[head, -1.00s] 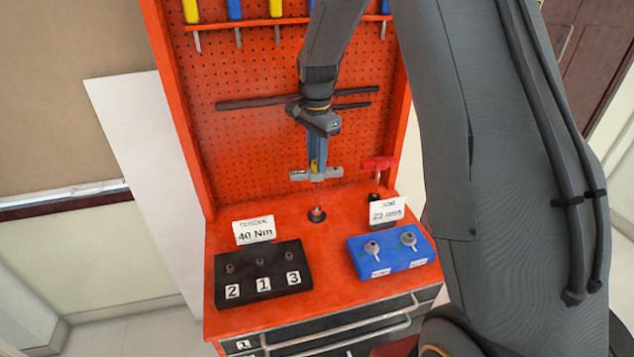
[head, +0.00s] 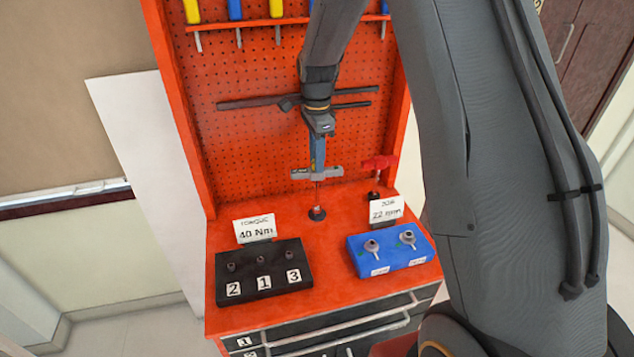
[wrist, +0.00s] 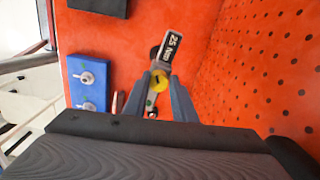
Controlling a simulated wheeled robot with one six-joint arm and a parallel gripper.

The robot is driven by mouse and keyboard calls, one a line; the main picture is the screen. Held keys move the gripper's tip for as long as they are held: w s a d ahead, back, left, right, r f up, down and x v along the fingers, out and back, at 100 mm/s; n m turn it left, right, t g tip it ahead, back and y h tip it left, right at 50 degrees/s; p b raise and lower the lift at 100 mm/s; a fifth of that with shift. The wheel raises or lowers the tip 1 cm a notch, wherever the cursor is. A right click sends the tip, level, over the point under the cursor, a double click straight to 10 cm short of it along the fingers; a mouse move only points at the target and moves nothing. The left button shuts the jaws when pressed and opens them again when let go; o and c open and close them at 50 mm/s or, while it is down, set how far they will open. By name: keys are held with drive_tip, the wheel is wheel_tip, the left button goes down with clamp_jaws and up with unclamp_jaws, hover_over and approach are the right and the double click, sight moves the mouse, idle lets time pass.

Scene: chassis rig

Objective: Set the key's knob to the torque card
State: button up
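The torque key (head: 328,173) stands upright at the back of the bench, its grey crossbar high on a thin shaft over a round dark base (head: 317,213). Its label reads 25 Nm in the wrist view (wrist: 172,45). The key's yellow knob (wrist: 160,82) faces up towards the wrist camera. My gripper (wrist: 160,78) points down over the key, one finger on each side of the knob. I cannot tell whether the fingers touch it. In the head view, my gripper (head: 317,162) is above the crossbar's middle. The torque card (head: 255,231) reads 40 Nm.
A black block (head: 262,270) with sockets numbered 2, 1 and 3 is front left. A blue block (head: 391,254) with two sockets is front right. The job card (head: 386,209) reads 22 mm. A red-topped tool (head: 379,164) stands right of the key. The orange pegboard (head: 260,140) rises behind.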

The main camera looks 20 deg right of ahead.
drive_tip(key=shift+s+f, duration=0.3)
drive_tip(key=shift+f, duration=0.1)
drive_tip(key=n+p, duration=0.1)
drive_tip(key=n, duration=1)
drive_tip(key=shift+p, duration=0.35)
drive_tip(key=c, duration=0.3)
drive_tip(key=shift+c, duration=0.2)
drive_tip(key=shift+r, duration=0.1)
